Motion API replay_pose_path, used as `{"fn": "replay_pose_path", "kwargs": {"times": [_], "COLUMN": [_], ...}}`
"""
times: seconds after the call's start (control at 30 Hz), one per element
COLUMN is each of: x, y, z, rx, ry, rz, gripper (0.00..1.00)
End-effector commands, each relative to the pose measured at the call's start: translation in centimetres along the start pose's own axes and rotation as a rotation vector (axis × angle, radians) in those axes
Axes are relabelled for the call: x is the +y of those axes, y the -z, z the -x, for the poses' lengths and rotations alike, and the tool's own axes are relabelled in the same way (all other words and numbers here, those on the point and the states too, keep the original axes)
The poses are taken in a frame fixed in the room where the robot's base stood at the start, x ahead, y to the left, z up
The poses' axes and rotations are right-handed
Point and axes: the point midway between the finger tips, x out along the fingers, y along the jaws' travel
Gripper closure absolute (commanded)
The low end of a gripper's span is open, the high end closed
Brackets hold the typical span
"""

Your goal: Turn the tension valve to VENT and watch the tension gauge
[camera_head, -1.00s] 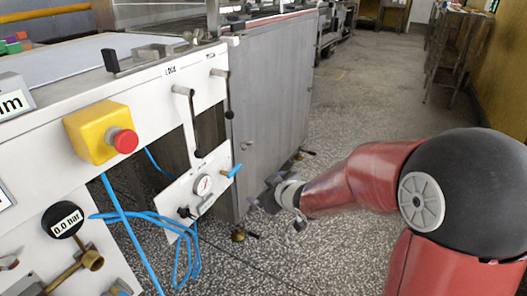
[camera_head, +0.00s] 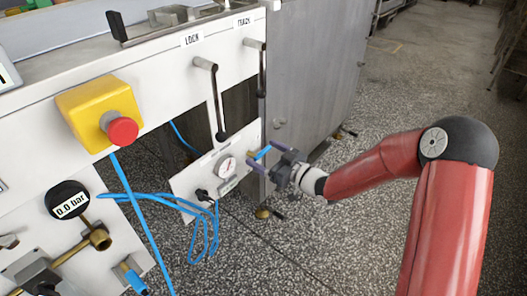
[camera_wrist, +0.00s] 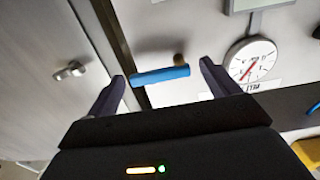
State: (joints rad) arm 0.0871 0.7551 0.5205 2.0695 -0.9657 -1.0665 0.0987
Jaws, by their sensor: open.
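The valve with a blue bar handle (camera_head: 262,153) on a brass stem sits at the right edge of a small white panel (camera_head: 187,181). In the wrist view the blue handle (camera_wrist: 160,76) lies nearly level. The round white dial gauge (camera_head: 227,166) is on the same panel, left of the valve; its red needle shows on the dial in the wrist view (camera_wrist: 250,62), but the reading is too small to tell. My gripper (camera_head: 264,156) is open, its two fingers on either side of the blue handle. Contact between fingers and handle cannot be told.
LOCK lever (camera_head: 213,95) and a second lever (camera_head: 258,65) hang above the panel. A yellow box with a red button (camera_head: 122,131), a 0.0 bar display (camera_head: 70,200) and loose blue hoses (camera_head: 160,203) are at left. A grey cabinet (camera_head: 310,75) stands behind; speckled floor is open at right.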

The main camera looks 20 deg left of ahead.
Motion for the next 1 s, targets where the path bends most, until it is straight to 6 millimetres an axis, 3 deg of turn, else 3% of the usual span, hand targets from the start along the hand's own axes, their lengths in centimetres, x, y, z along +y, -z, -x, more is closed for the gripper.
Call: {"fn": "replay_pose_path", "kwargs": {"times": [0.13, 0.43, 0.8, 1.0], "x": [0.0, 0.0, 0.0, 0.0], "y": [0.0, 0.0, 0.0, -0.1], "z": [-1.3, -1.6, -1.6, -1.6], "rx": [0.0, -0.001, -0.002, -0.002], "ry": [0.0, -0.001, -0.001, -0.002], "rz": [0.0, 0.0, 0.0, -0.015], "gripper": [0.13, 0.13, 0.57, 0.57]}}
